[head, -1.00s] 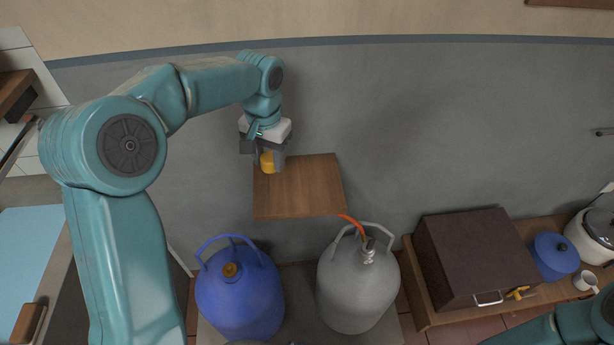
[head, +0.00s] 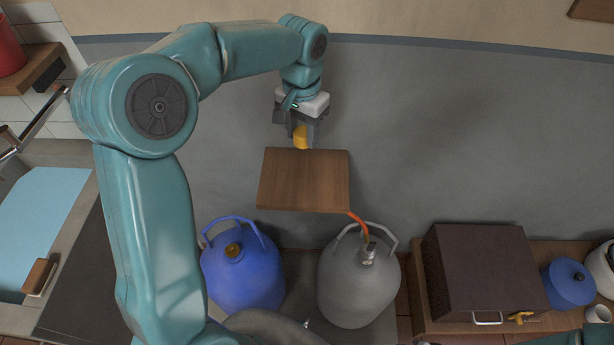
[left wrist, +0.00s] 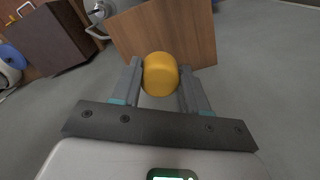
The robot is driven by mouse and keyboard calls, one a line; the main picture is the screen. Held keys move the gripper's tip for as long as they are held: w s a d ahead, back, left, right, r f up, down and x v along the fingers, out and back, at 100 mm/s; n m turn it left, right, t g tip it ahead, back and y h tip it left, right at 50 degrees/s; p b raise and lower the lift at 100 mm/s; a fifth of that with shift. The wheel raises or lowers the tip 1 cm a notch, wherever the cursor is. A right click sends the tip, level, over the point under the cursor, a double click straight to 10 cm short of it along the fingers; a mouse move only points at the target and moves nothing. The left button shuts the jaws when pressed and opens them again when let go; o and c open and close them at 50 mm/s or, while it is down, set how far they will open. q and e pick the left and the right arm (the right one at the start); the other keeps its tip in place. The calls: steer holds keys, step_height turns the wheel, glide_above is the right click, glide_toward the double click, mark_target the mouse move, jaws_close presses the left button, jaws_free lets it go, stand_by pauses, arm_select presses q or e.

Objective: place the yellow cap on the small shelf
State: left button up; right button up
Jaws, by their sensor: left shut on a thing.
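The yellow cap (head: 301,137) is between the fingers of my left gripper (head: 302,136), which is shut on it. The left wrist view also shows the yellow cap (left wrist: 160,74) held between the two grey fingers (left wrist: 160,88). The small shelf (head: 304,181) is a bare brown wooden board on the grey wall. In the head view the cap shows at the shelf's back edge; I cannot tell the exact height gap. The shelf (left wrist: 180,35) also shows beyond the cap in the left wrist view. My right gripper is not in view.
A blue gas cylinder (head: 243,275) and a grey gas cylinder (head: 358,285) stand below the shelf. A red-orange hose (head: 357,222) rises from the grey one beside the shelf's front right corner. A dark brown box (head: 485,268) and blue pot (head: 569,285) are at right.

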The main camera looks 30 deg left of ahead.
mark_target(303, 188)
arm_select(q)
step_height(303, 188, down, 17)
steer(key=shift+f+p, duration=0.15)
steer(key=shift+p, duration=0.2)
steer(key=shift+f+b, duration=0.2)
steer(key=shift+b, duration=0.1)
steer(key=o, duration=1)
steer(key=shift+r, duration=0.1)
steer(key=shift+r, duration=0.1)
step_height(303, 188, up, 12)
steer(key=shift+r, duration=0.1)
